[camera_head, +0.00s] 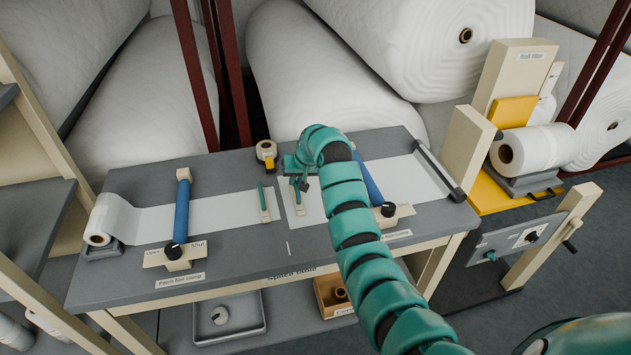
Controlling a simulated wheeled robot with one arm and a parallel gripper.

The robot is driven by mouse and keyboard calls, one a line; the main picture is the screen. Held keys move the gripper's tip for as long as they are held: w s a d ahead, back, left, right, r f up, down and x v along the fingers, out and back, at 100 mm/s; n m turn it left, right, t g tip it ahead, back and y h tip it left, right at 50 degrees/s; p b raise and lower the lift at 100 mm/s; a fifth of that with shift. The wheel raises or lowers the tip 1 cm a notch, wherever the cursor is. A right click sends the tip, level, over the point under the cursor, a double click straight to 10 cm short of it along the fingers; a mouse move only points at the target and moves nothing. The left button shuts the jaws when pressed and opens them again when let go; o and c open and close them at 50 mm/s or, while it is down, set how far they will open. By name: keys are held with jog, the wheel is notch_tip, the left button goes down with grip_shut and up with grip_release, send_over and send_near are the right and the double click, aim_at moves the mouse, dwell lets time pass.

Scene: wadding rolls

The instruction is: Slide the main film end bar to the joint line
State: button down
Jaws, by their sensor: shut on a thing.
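The main film (400,175) is the white sheet on the right half of the grey table. Its end bar (298,209), pale with a green handle, lies at the sheet's left end. My gripper (301,186) is above this bar and shut on its handle; my arm hides part of the grip. A short pale mark (289,248) on the table, possibly the joint line, lies slightly left of the bar and toward the front edge. A second pale bar with a green handle (263,203) sits at the right end of the left film (215,211). A grey gap separates the two bars.
A tape dispenser (267,154) stands behind the bars. A blue clamp roller (182,212) with a black knob crosses the left film; another blue roller (369,182) is partly behind my arm. A small film roll (98,238) sits at the left end. The table's front middle is clear.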

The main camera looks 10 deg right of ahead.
jog(key=shift+a, duration=0.95)
jog(key=shift+s, duration=0.1)
jog(key=c, duration=1.5)
grip_release()
jog(key=shift+a, duration=0.15)
jog(key=shift+o, duration=0.2)
jog(key=shift+s+d+r+b, duration=0.1)
jog(key=shift+d+r+b, duration=0.15)
jog(key=shift+r+b, duration=0.3)
jog(key=p+v, duration=1.4)
jog(key=v, duration=0.2)
